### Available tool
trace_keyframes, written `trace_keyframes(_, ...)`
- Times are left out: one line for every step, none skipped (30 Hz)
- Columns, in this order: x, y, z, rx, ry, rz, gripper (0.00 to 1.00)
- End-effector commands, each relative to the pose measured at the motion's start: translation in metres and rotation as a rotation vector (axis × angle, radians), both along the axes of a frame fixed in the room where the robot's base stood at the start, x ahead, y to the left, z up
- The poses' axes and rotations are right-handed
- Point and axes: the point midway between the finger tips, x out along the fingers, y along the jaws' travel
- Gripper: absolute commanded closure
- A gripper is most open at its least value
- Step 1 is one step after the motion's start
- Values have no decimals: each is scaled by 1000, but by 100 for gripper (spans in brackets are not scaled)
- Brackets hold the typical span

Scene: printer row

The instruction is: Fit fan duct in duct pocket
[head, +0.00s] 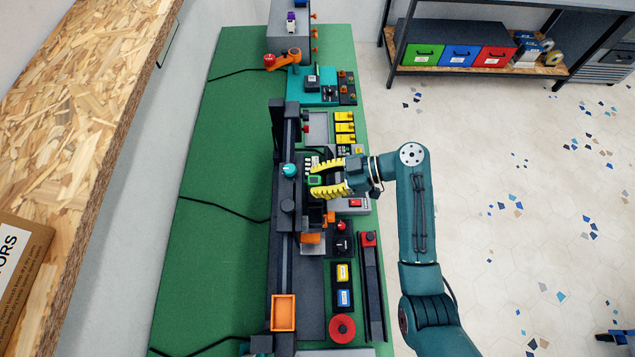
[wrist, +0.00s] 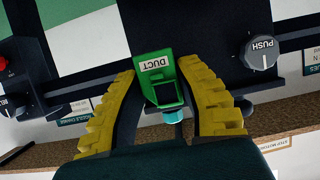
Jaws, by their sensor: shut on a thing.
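The fan duct (wrist: 162,82) is a green block with a white DUCT label and a dark square opening in the wrist view. My gripper (wrist: 167,85) has its yellow ribbed fingers on either side of it and is shut on it. In the head view my gripper (head: 318,179) reaches from the right to the dark rail, with the green fan duct (head: 314,180) between its fingertips. The duct is beside the rail; whether it touches anything there I cannot tell. I cannot make out the duct pocket in either view.
The dark rail (head: 278,250) with a teal knob (head: 289,170) runs along the green bench (head: 215,150). A PUSH knob (wrist: 264,52) is right of the duct. Yellow blocks (head: 344,127), an orange tray (head: 284,312) and a red ring (head: 342,328) are nearby. The bench's left side is mostly clear.

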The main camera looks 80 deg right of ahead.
Motion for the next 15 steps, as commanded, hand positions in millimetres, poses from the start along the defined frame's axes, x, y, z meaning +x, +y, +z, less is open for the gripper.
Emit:
trace_keyframes(0,0,-1,-1,0,-1,88)
trace_keyframes(0,0,-1,-1,0,-1,88)
trace_keyframes(0,0,-3,-1,0,-1,88)
trace_keyframes(0,0,-4,-1,0,-1,88)
trace_keyframes(0,0,-6,0,0,-1,88)
trace_keyframes(0,0,-8,0,0,-1,88)
trace_keyframes(0,0,-10,0,0,-1,88)
trace_keyframes(0,0,-12,-1,1,-1,88)
trace_keyframes(0,0,-15,-1,1,-1,88)
trace_keyframes(0,0,-17,-1,1,-1,88)
trace_keyframes(0,0,-19,-1,1,-1,88)
trace_keyframes(0,0,-22,-1,1,-1,88)
trace_keyframes(0,0,-24,-1,1,-2,88)
trace_keyframes(0,0,-26,-1,1,-2,88)
trace_keyframes(0,0,-29,0,1,-2,88)
